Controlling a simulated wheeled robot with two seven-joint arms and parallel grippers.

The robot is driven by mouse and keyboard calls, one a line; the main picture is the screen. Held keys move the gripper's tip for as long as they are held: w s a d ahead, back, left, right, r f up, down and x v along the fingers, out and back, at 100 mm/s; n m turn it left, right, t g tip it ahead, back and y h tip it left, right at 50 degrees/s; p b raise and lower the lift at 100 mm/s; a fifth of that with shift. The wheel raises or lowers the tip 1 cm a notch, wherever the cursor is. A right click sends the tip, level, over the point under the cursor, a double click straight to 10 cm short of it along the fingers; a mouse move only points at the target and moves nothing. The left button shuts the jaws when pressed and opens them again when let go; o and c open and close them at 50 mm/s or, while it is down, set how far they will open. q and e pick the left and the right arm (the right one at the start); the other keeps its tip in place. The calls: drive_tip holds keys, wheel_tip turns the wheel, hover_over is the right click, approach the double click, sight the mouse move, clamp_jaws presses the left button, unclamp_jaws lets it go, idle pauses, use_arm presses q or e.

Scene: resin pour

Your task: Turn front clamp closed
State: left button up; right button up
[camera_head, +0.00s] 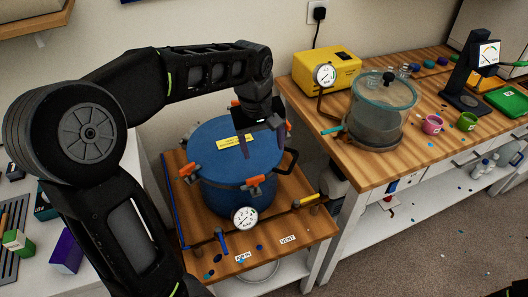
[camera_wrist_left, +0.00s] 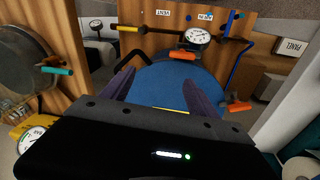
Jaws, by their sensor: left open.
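The blue pressure pot (camera_head: 236,160) stands on a wooden stand, its lid (camera_head: 215,135) on top with a yellow label. Orange-handled clamps sit around its rim. The front clamp (camera_head: 255,182) is just above the pot's gauge (camera_head: 244,218); it also shows in the left wrist view (camera_wrist_left: 181,54). The left clamp (camera_head: 192,172) is also in the wrist view (camera_wrist_left: 237,105). My left gripper (camera_head: 263,147) points down over the back right of the lid, fingers apart and empty, away from the front clamp. My right gripper is out of view.
Blue (camera_head: 221,241) and yellow-handled (camera_head: 304,200) valves stand on the stand (camera_head: 295,225) in front. On the right bench are a glass chamber (camera_head: 378,110), a yellow pump (camera_head: 326,68) and small cups. My left arm covers much of the left.

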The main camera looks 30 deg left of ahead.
sight(255, 177)
use_arm(q)
drive_tip(key=s, duration=0.1)
drive_tip(key=s+n+g, duration=0.1)
drive_tip(key=s, duration=0.1)
drive_tip(key=shift+a+f+g, duration=0.1)
drive_tip(key=shift+a+g, duration=0.15)
drive_tip(key=shift+g, duration=0.15)
drive_tip(key=shift+s+d+n, duration=0.2)
drive_tip(key=shift+s+n, duration=0.05)
drive_tip(key=shift+n, duration=0.05)
drive_tip(key=shift+w+a, duration=0.15)
drive_tip(key=shift+f, duration=0.2)
wheel_tip(255, 177, down, 7)
drive_tip(key=shift+f+p, duration=0.2)
drive_tip(key=shift+p, duration=0.1)
drive_tip(key=shift+c, duration=0.6)
drive_tip(key=c, duration=1.2)
drive_tip(key=shift+c, duration=0.2)
